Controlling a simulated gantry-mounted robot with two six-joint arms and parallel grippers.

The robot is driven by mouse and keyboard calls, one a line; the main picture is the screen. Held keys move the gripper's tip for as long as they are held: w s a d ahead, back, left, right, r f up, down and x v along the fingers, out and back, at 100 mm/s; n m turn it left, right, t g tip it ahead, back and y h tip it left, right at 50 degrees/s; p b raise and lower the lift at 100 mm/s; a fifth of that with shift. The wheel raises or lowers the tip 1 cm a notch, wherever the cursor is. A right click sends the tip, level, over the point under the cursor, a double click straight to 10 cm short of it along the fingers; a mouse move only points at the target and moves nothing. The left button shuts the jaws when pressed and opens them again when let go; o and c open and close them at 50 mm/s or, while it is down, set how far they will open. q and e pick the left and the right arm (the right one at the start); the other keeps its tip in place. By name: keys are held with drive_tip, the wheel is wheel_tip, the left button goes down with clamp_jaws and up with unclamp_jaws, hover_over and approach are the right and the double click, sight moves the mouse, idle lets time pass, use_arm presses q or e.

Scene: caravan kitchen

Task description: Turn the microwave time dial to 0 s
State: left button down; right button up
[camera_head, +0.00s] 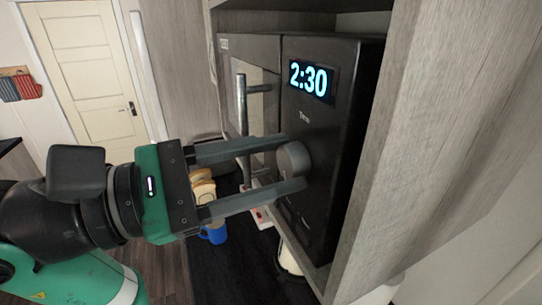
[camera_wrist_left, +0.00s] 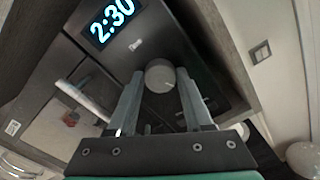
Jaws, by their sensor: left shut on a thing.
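The microwave (camera_head: 335,155) sits in a wooden cabinet, its front facing left. Its lit display (camera_head: 312,80) reads 2:30; it also shows in the left wrist view (camera_wrist_left: 112,20). The grey round time dial (camera_head: 294,159) sits below the display and the word "Time". My left gripper (camera_head: 296,163) reaches in from the left with its two fingers on either side of the dial, shut on it. In the left wrist view the dial (camera_wrist_left: 160,75) shows between the fingertips. My right gripper is in neither view.
The microwave door handle (camera_head: 242,115) stands out just left of the fingers. The cabinet's side panel (camera_head: 440,130) is close on the right.

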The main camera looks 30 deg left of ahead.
use_arm(q)
drive_tip(key=n, duration=0.3)
drive_tip(key=shift+n+p, duration=0.3)
drive_tip(key=shift+n, duration=0.1)
drive_tip(key=n, duration=0.3)
drive_tip(key=shift+n, duration=0.3)
drive_tip(key=n, duration=0.3)
drive_tip(key=shift+w+a+n, duration=0.1)
drive_tip(key=shift+n, duration=0.2)
drive_tip(key=n, duration=0.4)
drive_tip(key=shift+n, duration=0.3)
drive_tip(key=n, duration=0.3)
drive_tip(key=shift+n, duration=0.3)
drive_tip(key=n, duration=0.3)
drive_tip(key=shift+f+n, duration=0.1)
drive_tip(key=shift+n, duration=0.2)
drive_tip(key=n, duration=0.4)
drive_tip(key=shift+n, duration=1.9)
